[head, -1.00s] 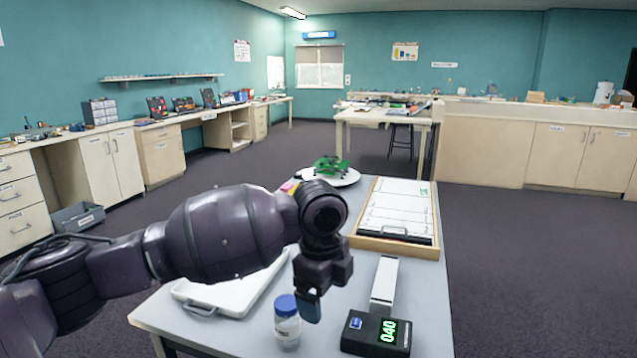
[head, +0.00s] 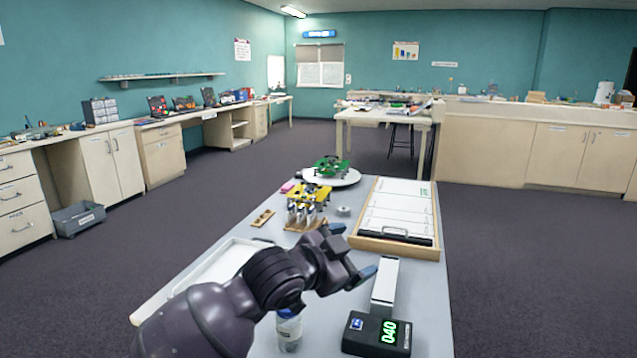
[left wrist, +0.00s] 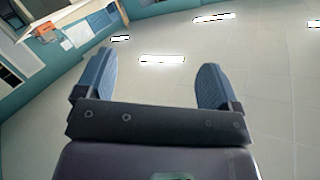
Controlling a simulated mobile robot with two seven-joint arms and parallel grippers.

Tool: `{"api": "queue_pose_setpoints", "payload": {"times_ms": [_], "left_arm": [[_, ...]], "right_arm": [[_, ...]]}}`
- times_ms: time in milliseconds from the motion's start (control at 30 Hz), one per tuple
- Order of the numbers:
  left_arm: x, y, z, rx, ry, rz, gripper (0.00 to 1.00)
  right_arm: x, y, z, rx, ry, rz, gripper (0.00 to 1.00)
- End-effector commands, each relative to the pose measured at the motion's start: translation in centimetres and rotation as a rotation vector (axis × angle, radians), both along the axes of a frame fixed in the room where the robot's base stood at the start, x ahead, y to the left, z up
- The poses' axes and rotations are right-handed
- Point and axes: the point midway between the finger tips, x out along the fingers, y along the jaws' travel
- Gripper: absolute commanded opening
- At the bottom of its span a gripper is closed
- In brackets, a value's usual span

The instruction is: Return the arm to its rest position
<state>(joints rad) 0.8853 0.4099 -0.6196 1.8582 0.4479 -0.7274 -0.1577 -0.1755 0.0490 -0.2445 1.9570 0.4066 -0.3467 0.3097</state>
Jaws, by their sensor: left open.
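My left arm comes in from the bottom left of the head view and reaches over the table (head: 420,290). My left gripper (head: 356,252) is open and empty, above the table beside the digital display device (head: 376,334). In the left wrist view the two blue fingers of this gripper (left wrist: 152,85) stand wide apart with nothing between them, and the ceiling lies beyond. My right gripper is in neither view.
A bottle (head: 289,332) stands partly behind my arm. A white tray (head: 222,268) lies at the left. A yellow-topped assembly (head: 308,193), a green piece on a round white plate (head: 345,178) and a wooden-framed board (head: 397,208) occupy the far part. Floor at right is clear.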

Motion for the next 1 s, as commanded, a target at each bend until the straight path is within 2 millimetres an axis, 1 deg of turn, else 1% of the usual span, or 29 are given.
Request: {"api": "queue_pose_setpoints", "payload": {"times_ms": [33, 100, 267, 333, 567, 767, 867, 967, 1000], "left_arm": [[-0.3, 1.0, -0.8, -0.046, 0.009, 0.026, 0.87], [-0.6, 2.4, -1.6, -0.105, 0.012, 0.063, 0.87], [-1.4, 6.0, -4.2, -0.215, 0.023, 0.156, 0.87], [-2.0, 7.7, -5.5, -0.252, 0.030, 0.199, 0.87], [-4.6, 13.6, -10.4, -0.331, 0.062, 0.352, 0.87], [-8.0, 18.8, -15.3, -0.345, 0.104, 0.494, 0.87], [-10.3, 21.4, -18.0, -0.334, 0.136, 0.566, 0.87], [-12.9, 23.9, -20.7, -0.316, 0.179, 0.638, 0.87], [-14.1, 24.8, -21.9, -0.308, 0.200, 0.667, 0.87]], "right_arm": [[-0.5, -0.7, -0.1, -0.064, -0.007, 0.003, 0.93], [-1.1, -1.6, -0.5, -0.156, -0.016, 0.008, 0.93], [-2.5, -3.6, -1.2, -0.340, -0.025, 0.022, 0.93], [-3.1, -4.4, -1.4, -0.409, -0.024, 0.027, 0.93], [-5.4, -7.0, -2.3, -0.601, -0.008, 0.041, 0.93], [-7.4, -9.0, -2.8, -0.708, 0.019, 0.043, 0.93], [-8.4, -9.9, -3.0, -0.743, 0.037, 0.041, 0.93], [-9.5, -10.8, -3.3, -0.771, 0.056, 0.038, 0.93], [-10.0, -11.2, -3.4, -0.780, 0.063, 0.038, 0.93]]}}
